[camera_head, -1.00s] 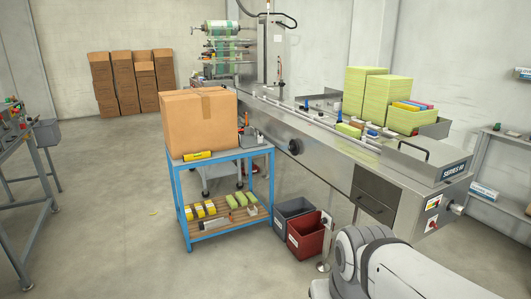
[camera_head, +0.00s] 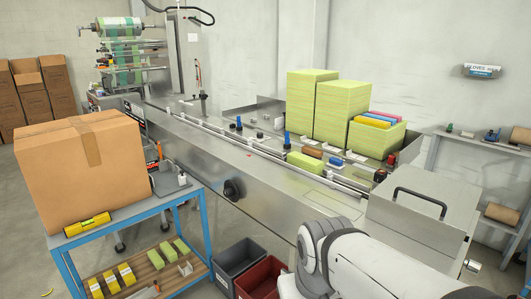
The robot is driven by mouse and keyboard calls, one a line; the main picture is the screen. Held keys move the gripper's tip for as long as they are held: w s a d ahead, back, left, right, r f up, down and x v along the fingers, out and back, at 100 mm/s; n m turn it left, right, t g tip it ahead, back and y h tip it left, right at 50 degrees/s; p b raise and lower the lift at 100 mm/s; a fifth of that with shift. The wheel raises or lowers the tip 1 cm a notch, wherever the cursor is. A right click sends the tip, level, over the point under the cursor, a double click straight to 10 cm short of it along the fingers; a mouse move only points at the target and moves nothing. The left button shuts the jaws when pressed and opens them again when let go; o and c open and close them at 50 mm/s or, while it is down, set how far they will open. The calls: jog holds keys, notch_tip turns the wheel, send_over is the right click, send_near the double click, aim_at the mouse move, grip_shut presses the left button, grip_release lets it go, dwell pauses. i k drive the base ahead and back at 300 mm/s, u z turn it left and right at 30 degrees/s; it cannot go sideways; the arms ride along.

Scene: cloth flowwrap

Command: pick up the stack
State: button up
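Tall yellow-green stacks of folded cloths stand on the far side of the steel flow-wrap machine (camera_head: 262,185). The rear stack (camera_head: 300,100) and the stack in front of it (camera_head: 340,112) are tall and upright. A lower yellow-green stack or box (camera_head: 375,140) stands to their right, with blue, pink and yellow cloths (camera_head: 376,119) at its top. A small green piece (camera_head: 304,161) lies on the machine's infeed. White and grey links of my arm show at the bottom right. My gripper is not in the frame.
A blue-framed cart (camera_head: 130,212) carries a large cardboard box (camera_head: 85,165) and a yellow wrapped pack (camera_head: 87,224). Grey (camera_head: 238,258) and red (camera_head: 262,280) bins stand below the machine. A handled steel cover (camera_head: 425,205) is at the near right. Shelving stands at far right.

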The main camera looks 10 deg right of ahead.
aim_at(310, 164)
jog(key=z, duration=0.1)
jog(key=i, duration=1.45)
jog(key=z, duration=0.1)
